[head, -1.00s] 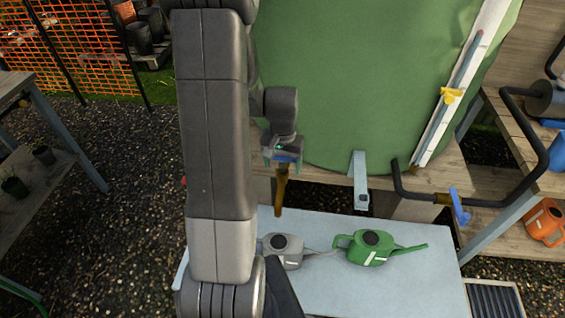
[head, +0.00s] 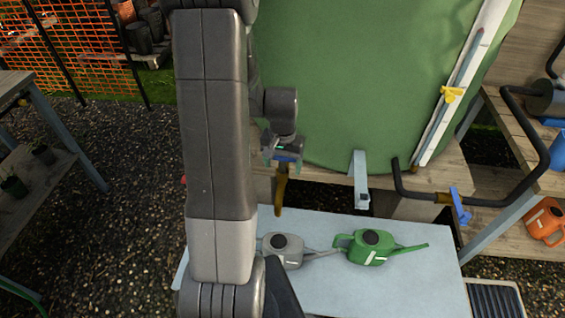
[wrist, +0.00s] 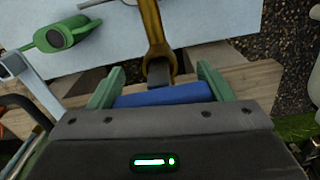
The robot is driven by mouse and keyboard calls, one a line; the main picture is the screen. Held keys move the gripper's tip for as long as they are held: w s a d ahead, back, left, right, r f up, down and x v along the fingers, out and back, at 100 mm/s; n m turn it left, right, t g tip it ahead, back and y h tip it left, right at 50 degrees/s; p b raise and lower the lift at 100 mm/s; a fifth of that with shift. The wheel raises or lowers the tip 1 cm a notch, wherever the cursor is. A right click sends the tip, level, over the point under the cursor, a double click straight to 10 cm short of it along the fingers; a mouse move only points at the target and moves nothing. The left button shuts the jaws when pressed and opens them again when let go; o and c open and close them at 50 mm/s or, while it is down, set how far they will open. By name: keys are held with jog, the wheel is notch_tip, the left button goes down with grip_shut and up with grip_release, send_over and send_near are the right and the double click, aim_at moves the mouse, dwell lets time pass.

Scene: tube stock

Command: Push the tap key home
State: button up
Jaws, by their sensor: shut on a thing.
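My gripper (head: 286,157) is in front of the lower left of the green tank (head: 350,90), above the pale table. In the wrist view its two green fingers (wrist: 160,72) are shut on the ends of a blue bar, the tap key (wrist: 162,94). A short grey block (wrist: 159,74) stands between the bar and the ring-like end of a brass tap (wrist: 152,25). The brass tap also shows in the head view (head: 280,195), hanging down below my gripper. Whether the key is fully seated cannot be told. My arm hides part of the tank's left side.
A grey watering can (head: 284,250) and a green one (head: 370,247) stand on the pale table (head: 410,285) below. A grey bracket (head: 361,180) and a black pipe with a blue lever (head: 460,206) are to the right. Gravel lies around.

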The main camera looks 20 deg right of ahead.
jog(key=shift+f+b, duration=0.35)
jog(key=shift+f, duration=0.1)
dwell(0.6)
jog(key=o, duration=1.1)
jog(key=shift+r, duration=0.1)
notch_tip(320, 180, up, 14)
jog(key=shift+f+p, duration=0.15)
jog(key=shift+p, duration=0.25)
